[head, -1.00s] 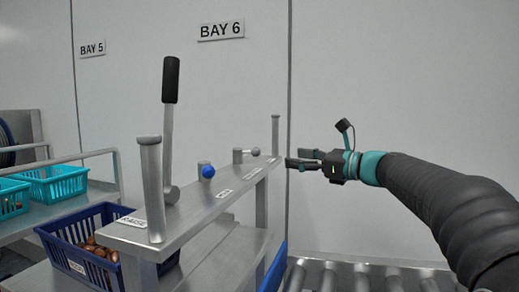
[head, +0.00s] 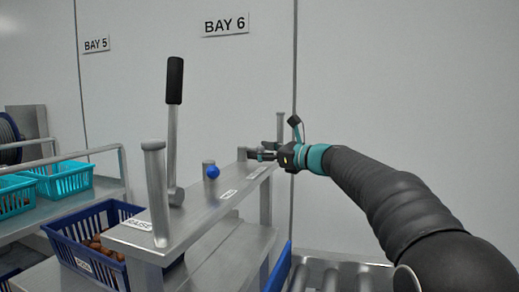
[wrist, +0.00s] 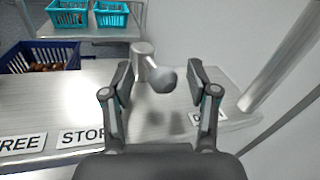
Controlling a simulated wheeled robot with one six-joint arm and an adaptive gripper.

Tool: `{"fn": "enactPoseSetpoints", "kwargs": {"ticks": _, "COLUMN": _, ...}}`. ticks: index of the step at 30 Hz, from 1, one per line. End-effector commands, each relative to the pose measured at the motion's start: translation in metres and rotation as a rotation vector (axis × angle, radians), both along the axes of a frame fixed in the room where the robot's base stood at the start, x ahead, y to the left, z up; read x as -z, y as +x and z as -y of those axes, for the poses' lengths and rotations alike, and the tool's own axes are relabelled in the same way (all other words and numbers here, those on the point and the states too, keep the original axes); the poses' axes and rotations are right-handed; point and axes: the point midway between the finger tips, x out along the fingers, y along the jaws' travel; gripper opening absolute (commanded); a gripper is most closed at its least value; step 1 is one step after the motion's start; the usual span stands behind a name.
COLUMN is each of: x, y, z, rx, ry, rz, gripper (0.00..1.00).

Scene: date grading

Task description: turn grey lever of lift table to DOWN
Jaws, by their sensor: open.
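The grey lever (wrist: 165,79) has a round grey knob on a short arm from an upright pivot post. In the wrist view it points to the right, between the two open fingers of my gripper (wrist: 160,77), with gaps on both sides. In the head view my gripper (head: 262,150) is at the far end of the lift table's metal top (head: 205,205) and hides most of the lever; its pivot post (head: 242,154) shows. Plates reading FREE (wrist: 22,143) and STOP (wrist: 82,136) lie on the top. A plate starting with D (wrist: 208,117) is partly behind the right finger.
A blue-knobbed lever (head: 212,172) and a tall black-handled lever (head: 174,80) stand nearer on the same top. Upright posts (head: 281,125) (head: 156,190) stand at its ends. A dark blue crate of dates (head: 65,246) is at left. Rollers (head: 330,277) lie below.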

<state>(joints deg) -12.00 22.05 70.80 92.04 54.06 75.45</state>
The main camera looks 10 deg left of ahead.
Motion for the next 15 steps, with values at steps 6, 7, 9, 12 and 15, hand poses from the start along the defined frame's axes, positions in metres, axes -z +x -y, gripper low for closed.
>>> {"fn": "enactPoseSetpoints", "kwargs": {"ticks": 6, "x": -0.0003, "y": 0.0023, "z": -0.0049, "rx": 0.001, "ry": 0.000, "rz": 0.000, "gripper": 0.59}}
{"fn": "enactPoseSetpoints", "kwargs": {"ticks": 7, "x": -0.0003, "y": 0.0023, "z": -0.0049, "rx": 0.001, "ry": 0.000, "rz": 0.000, "gripper": 0.59}}
{"fn": "enactPoseSetpoints", "kwargs": {"ticks": 9, "x": -0.0002, "y": 0.0022, "z": -0.0048, "rx": 0.001, "ry": 0.000, "rz": 0.000, "gripper": 0.59}}
{"fn": "enactPoseSetpoints", "kwargs": {"ticks": 12, "x": -0.0002, "y": 0.0021, "z": -0.0049, "rx": 0.001, "ry": 0.000, "rz": 0.000, "gripper": 0.52}}
{"fn": "enactPoseSetpoints", "kwargs": {"ticks": 15, "x": -0.0002, "y": 0.0021, "z": -0.0048, "rx": 0.001, "ry": 0.000, "rz": 0.000, "gripper": 0.27}}
